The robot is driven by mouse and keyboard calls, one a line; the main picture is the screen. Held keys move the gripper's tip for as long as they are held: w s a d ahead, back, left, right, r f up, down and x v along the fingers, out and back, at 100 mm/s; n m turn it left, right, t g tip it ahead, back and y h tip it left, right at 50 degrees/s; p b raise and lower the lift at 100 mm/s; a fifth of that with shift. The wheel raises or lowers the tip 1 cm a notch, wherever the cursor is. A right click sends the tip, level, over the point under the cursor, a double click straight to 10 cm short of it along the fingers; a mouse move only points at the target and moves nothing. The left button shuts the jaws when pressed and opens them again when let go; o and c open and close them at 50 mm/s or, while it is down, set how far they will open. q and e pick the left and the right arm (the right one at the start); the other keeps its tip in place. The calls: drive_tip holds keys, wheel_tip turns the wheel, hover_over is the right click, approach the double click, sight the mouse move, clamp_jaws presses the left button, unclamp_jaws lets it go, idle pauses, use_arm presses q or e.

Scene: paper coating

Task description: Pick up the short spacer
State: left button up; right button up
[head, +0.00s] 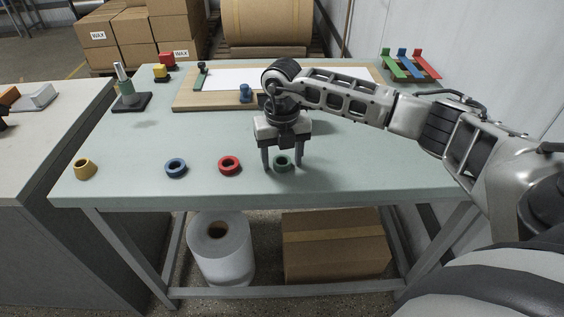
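A low green ring (282,166) lies flat near the front of the table. It looks like a short spacer; its lower part shows between my fingers. My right gripper (282,164) points straight down over it, with one finger to each side of the ring. The fingers are apart, and small gaps seem to show between them and the ring. My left gripper is not in view.
The green table (130,180) has a dark-based post stand (130,97) at the left. Red, blue and green strips (410,64) lie at the back right.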

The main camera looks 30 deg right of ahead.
drive_tip(key=c, duration=0.8)
drive_tip(key=shift+c, duration=0.2)
drive_tip(key=shift+r, duration=0.15)
